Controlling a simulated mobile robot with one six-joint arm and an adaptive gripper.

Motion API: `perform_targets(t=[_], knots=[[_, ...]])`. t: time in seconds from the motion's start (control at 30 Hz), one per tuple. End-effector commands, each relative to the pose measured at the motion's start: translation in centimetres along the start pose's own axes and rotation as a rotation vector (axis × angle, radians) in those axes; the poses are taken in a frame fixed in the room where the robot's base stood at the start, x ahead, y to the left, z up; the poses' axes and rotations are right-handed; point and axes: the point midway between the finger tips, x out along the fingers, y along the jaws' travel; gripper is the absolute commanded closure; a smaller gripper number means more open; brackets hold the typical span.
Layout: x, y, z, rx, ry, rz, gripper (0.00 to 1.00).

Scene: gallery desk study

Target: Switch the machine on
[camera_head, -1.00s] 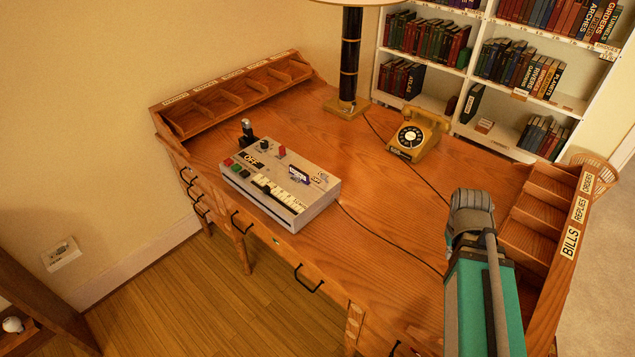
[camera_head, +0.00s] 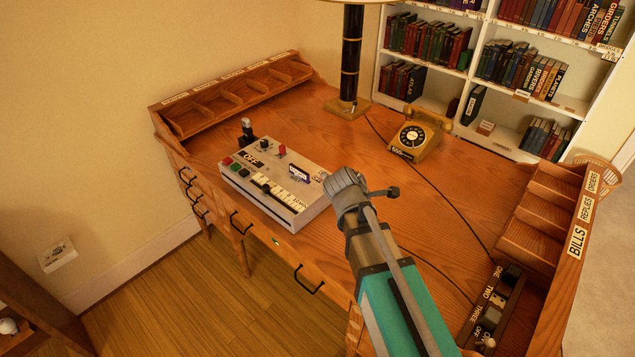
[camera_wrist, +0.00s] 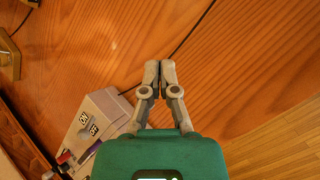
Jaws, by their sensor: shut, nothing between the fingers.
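The machine (camera_head: 318,211) is a pale grey box on the desk, left of my arm in the head view. Its top has coloured buttons, a red-topped control, a row of white keys and an OFF label (camera_head: 251,161). In the wrist view the machine (camera_wrist: 107,103) lies left of my gripper (camera_wrist: 160,66), with ON and OFF labels on it. My wrist covers the machine's right end in the head view.
A yellow telephone (camera_head: 417,139) and a lamp (camera_head: 349,60) stand at the desk's back. A dark strip with ONE, TWO, THREE and OFF labels (camera_head: 490,303) lies at the right, by the sorting rack (camera_head: 540,215). Cords cross the desk (camera_head: 440,220).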

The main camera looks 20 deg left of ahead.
Motion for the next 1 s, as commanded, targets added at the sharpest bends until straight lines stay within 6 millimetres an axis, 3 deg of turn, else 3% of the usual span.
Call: perform_targets(t=[0.03, 0.4, 0.6, 0.8, 1.0], knots=[[-0.6, 0.7, -1.7, -0.079, -0.008, 0.033, 1.0], [-6.5, 3.9, -11.3, -0.645, -0.13, 0.25, 1.0], [-9.5, 4.6, -15.3, -0.869, -0.203, 0.335, 1.0], [-10.9, 4.7, -17.1, -0.97, -0.242, 0.373, 1.0], [-11.1, 4.8, -17.3, -0.984, -0.248, 0.378, 1.0]])
